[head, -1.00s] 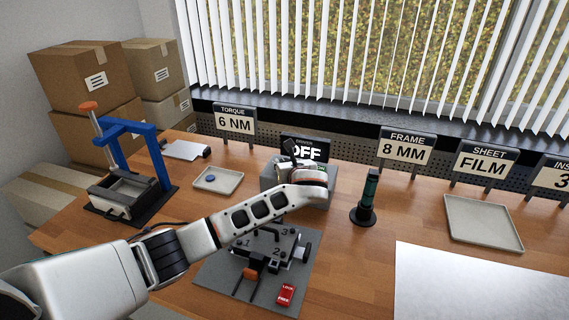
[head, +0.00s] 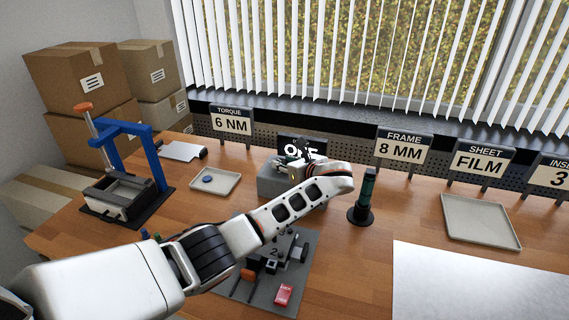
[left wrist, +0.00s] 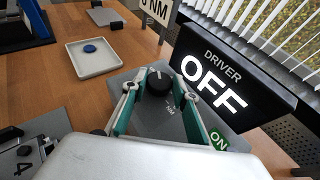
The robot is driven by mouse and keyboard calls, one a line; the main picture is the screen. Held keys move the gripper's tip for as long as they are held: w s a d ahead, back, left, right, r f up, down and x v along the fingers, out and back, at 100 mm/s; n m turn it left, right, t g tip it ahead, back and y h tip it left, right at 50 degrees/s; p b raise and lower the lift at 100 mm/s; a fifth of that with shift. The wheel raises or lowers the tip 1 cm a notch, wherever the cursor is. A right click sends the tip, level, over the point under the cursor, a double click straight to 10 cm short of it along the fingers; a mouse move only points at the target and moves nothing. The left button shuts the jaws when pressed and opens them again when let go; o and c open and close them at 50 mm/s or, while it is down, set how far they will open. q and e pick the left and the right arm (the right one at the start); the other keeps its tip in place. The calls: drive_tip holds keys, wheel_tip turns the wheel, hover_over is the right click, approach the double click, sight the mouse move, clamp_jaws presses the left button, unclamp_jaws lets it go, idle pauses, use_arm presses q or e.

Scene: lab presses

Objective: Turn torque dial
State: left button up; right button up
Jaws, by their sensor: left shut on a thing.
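The torque dial (left wrist: 158,82) is a black round knob on top of a grey driver box (head: 268,182). In the left wrist view a scale with small marks shows beside it. My left gripper (left wrist: 158,75) has one teal-padded finger on each side of the dial and is shut on it. In the head view the left gripper (head: 299,160) is over the box, and my wrist hides the dial. A sign behind the box reads DRIVER OFF (left wrist: 222,82). The torque sign (head: 231,121) reads 6 NM. My right gripper is not in view.
A tray (head: 216,181) with a blue disc stands left of the box. A grey fixture plate (head: 300,262) lies in front, partly under my arm. A blue-framed press (head: 125,165) stands at left.

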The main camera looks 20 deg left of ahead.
use_arm(q)
drive_tip(key=o, duration=1.1)
wheel_tip(320, 180, up, 10)
